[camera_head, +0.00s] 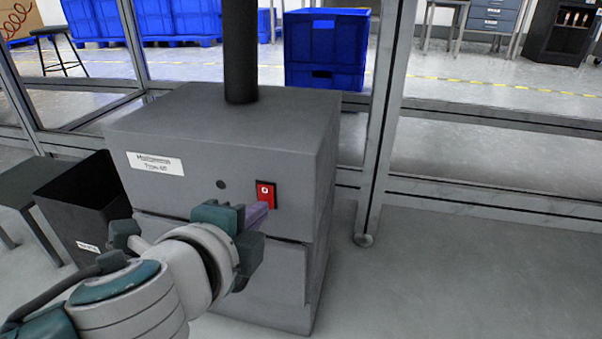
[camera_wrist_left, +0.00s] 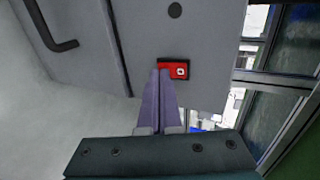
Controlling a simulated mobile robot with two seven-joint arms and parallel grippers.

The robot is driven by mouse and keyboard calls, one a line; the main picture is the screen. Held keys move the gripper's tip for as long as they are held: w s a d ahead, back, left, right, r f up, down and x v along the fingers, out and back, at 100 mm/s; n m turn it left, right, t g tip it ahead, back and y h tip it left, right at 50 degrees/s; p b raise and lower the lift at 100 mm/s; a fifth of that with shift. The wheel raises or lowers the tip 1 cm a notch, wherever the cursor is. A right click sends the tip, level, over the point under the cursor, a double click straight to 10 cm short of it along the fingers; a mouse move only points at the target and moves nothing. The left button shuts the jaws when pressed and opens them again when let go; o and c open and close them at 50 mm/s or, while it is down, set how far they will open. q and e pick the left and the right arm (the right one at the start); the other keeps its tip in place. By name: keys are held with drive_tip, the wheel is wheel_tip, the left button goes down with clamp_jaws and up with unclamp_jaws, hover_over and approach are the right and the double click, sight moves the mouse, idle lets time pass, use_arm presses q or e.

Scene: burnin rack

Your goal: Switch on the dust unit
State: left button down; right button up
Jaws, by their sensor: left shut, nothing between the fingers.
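The dust unit (camera_head: 190,115) is a grey metal box on the floor with a black pipe rising from its top. A red rocker switch (camera_head: 265,194) with a white mark sits on its front face, right of a small dark round spot. My left gripper (camera_head: 262,208) is shut and empty, with its purple fingertips just below the switch. In the left wrist view the closed fingers (camera_wrist_left: 159,75) point at the switch (camera_wrist_left: 173,70) and overlap its edge. I cannot tell whether they touch it. My right gripper is not in view.
A black open bin (camera_head: 85,205) and a dark stool or bench (camera_head: 35,180) stand left of the unit. A metal frame post (camera_head: 380,130) rises to its right. Blue crates (camera_head: 325,50) stand behind. The floor at the front right is clear.

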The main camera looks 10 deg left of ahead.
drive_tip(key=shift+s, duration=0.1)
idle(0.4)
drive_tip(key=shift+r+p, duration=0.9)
drive_tip(key=shift+p, duration=0.05)
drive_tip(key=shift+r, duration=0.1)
